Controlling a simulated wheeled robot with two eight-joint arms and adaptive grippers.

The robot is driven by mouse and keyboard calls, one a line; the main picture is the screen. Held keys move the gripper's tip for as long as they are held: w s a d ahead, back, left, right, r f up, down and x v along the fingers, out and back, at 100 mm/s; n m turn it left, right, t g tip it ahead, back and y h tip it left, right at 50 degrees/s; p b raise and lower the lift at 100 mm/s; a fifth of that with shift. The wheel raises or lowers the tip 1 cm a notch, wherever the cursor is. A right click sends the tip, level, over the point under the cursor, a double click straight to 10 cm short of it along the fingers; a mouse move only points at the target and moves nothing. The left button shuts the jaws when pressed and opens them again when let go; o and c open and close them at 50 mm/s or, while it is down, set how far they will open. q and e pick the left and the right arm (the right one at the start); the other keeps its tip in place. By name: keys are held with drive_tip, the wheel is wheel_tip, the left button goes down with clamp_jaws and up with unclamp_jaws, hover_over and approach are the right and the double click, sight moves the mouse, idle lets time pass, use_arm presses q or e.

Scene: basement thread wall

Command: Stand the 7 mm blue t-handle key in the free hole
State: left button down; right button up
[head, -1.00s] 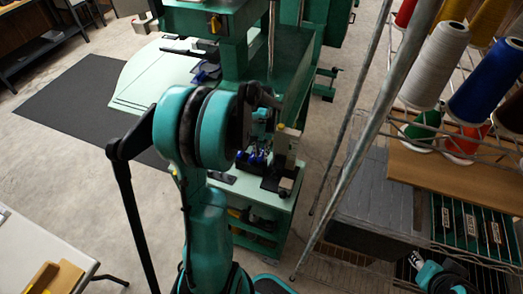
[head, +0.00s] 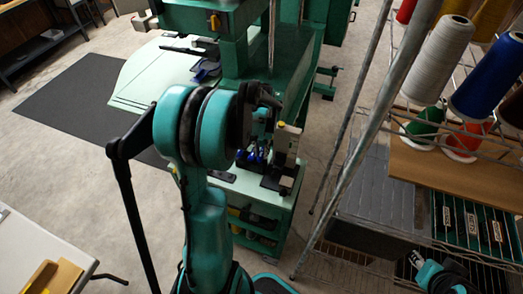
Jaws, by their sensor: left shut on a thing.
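My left gripper (head: 264,118) is past the big teal joint of my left arm, above the far end of the green bench. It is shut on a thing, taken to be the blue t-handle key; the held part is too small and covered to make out. Several blue handles (head: 256,156) stand close together in a dark holder just below the gripper. The free hole cannot be made out. My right gripper (head: 418,260) shows only in part at the lower right, apart from the bench, and its fingers are not clear.
The pale green bench top (head: 245,184) carries a grey and black upright device (head: 283,150) right beside the handles. A wire rack with thread spools (head: 437,62) and slanting metal posts stands at the right. A white table (head: 35,262) is at the lower left.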

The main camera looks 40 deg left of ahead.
use_arm(q)
drive_tip(key=shift+f, duration=0.35)
drive_tip(key=shift+r, duration=0.1)
drive_tip(key=c, duration=1.4)
unclamp_jaws()
drive_tip(key=shift+r, duration=0.15)
wheel_tip(320, 180, up, 12)
drive_tip(key=s+d+m+t, duration=0.1)
drive_tip(key=s+d+t, duration=0.2)
drive_tip(key=d, duration=0.7)
drive_tip(key=s+d+m+t, duration=0.2)
drive_tip(key=s+d+t, duration=0.2)
drive_tip(key=d, duration=0.6)
drive_tip(key=s, duration=0.2)
drive_tip(key=shift+s+m, duration=0.3)
drive_tip(key=shift+s, duration=0.1)
